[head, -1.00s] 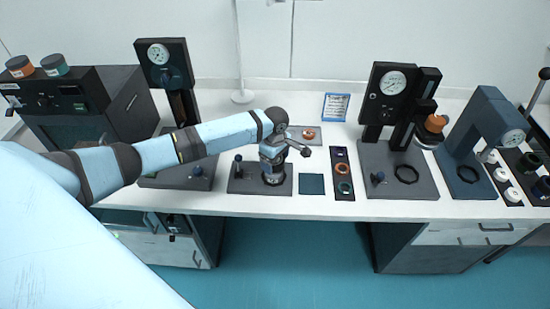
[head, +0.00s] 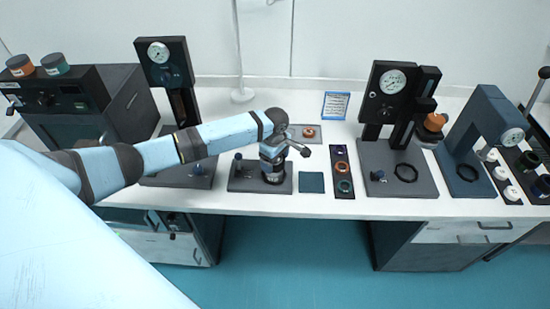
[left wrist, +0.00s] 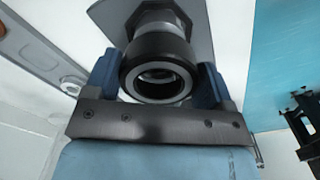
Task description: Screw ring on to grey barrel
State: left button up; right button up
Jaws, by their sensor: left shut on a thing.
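My left gripper (head: 272,176) points down over a dark fixture plate (head: 243,182) near the front of the white table. In the left wrist view my left gripper (left wrist: 158,85) has its two blue fingers on either side of a black ring (left wrist: 143,87) and is shut on it. The grey barrel (left wrist: 160,16) shows just behind the ring, in line with it. The ring appears to be at the barrel's end; I cannot tell whether the threads are engaged. In the head view the gripper largely hides both. My right gripper is in neither view.
A dark strip (head: 343,195) right of the plate holds several rings, one orange (head: 342,167). Gauge presses stand left (head: 172,70) and right (head: 378,85). An orange ring (head: 308,132) lies on a tray behind.

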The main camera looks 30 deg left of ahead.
pick_arm(q)
jog(key=shift+f, duration=0.55)
jog(key=shift+p, duration=0.95)
dwell(0.9)
jog(key=shift+f, duration=0.5)
dwell(1.0)
